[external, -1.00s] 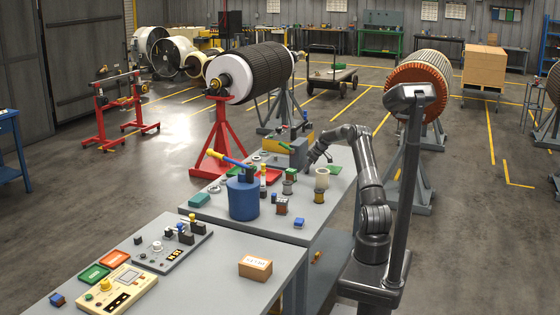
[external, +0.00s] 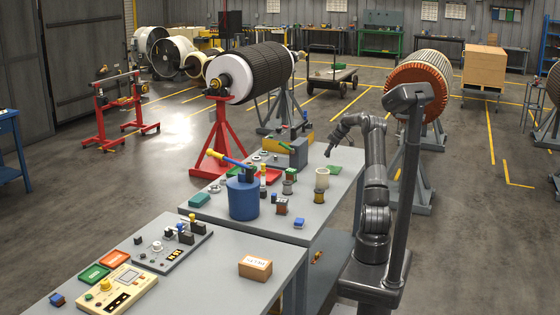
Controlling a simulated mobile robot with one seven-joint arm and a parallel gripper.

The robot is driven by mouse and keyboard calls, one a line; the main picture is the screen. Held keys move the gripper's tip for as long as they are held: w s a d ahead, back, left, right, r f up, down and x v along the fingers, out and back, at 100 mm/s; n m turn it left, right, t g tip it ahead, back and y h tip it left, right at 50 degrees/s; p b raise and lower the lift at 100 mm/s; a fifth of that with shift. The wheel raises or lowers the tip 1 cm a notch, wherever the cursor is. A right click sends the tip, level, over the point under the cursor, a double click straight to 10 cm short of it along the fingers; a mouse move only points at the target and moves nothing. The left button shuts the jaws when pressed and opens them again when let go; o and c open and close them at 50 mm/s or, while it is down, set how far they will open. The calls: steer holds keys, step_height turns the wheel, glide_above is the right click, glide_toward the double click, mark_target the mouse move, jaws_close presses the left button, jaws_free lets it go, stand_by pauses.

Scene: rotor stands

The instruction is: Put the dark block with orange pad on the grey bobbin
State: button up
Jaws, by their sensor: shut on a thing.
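My gripper (external: 329,153) is in the air over the far right part of the bench, beyond the cream bobbin. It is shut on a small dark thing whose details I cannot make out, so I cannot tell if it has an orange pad. A small grey bobbin (external: 287,188) stands upright on the bench, to the lower left of my gripper and apart from it. A dark block with a reddish top (external: 282,206) sits in front of that bobbin. I cannot tell whether its top is the orange pad.
A cream bobbin (external: 322,178) stands right of the grey one. A blue drum (external: 243,198) with a blue-handled tool stands at left. A grey box (external: 299,151) is at the back. A blue-topped block (external: 299,223) sits near the front edge. A green mat (external: 334,169) lies at right.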

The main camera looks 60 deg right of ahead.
steer(key=w+a+r+n+g+y, duration=0.15)
steer(key=a+n, duration=0.25)
steer(key=a, duration=0.6)
steer(key=w+a+r+n+y, duration=0.1)
steer(key=w+a+r+n, duration=0.15)
steer(key=a, duration=0.65)
steer(key=s+a+r+n+g+y, duration=0.1)
steer(key=s+a+r+n+g, duration=0.2)
steer(key=a, duration=0.8)
steer(key=s+a+n+g+y, duration=0.1)
steer(key=s+a+n, duration=0.2)
steer(key=a+n, duration=0.55)
steer(key=m, duration=0.2)
glide_toward(280, 202)
steer(key=shift+a+f, duration=0.1)
steer(key=shift+a, duration=0.95)
steer(key=shift+w+a+f, duration=0.15)
steer(key=shift+f, duration=2)
steer(key=shift+f, duration=0.1)
steer(key=o, duration=1)
steer(key=shift+c, duration=0.2)
